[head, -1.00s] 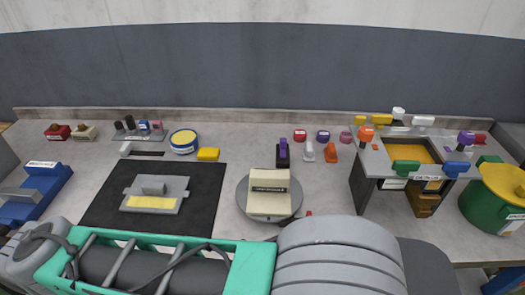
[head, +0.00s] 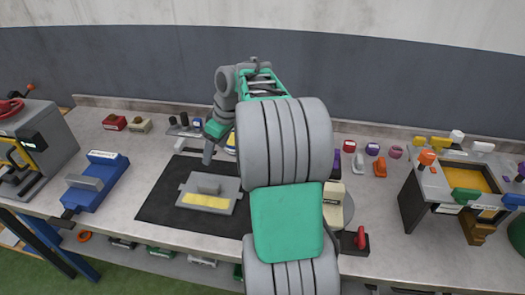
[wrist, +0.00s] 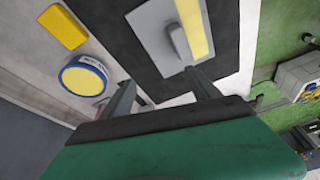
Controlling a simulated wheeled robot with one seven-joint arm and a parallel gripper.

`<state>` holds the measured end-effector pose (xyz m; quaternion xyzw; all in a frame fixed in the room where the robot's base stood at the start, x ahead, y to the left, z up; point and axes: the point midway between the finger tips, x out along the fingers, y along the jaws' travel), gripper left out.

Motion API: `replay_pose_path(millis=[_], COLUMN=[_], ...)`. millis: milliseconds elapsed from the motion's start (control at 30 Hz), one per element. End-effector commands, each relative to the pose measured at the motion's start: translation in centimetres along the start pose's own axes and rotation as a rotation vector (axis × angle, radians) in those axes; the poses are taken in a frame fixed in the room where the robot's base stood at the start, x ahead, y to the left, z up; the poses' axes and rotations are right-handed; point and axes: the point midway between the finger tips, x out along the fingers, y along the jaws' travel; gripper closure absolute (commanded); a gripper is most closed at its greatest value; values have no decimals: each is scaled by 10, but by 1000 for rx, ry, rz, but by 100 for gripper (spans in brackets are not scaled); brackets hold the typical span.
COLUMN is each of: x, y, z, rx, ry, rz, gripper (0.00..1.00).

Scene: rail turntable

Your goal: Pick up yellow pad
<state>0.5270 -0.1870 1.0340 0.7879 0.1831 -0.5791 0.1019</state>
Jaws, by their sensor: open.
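A yellow block-like pad (wrist: 62,27) lies on the bench in the upper left of the wrist view, beside a round blue tin with a yellow top (wrist: 84,78). In the head view my arm hides the pad, and only a sliver of the tin shows. A grey plate with a handle and a yellow strip (head: 207,200) lies on a black mat (head: 160,205); this plate also shows in the wrist view (wrist: 158,35). My gripper (wrist: 160,92) is open with nothing between its fingers, above the bench near the mat's far edge, apart from the pad.
A blue clamp-like device (head: 95,185) and a grey machine (head: 38,145) stand at left. A turntable (head: 347,210) is partly hidden behind my arm. A grey stand with coloured blocks (head: 411,200) is at right. Small knobs line the bench's back.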

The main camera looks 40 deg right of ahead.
Motion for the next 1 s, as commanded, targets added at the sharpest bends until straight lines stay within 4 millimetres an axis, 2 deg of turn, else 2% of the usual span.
replay_pose_path(millis=[33,100,200,267,367,800,1000], x=[-4,-4,-1,1,8,75,81], y=[47,95,139,153,161,159,159], z=[17,42,78,92,103,100,100], rx=[-30,-103,-183,-216,-241,-240,-241], ry=[9,32,54,64,70,70,70], rz=[-16,-28,-35,-36,-38,-37,-35], gripper=[29,29,29,29,29,29,29])
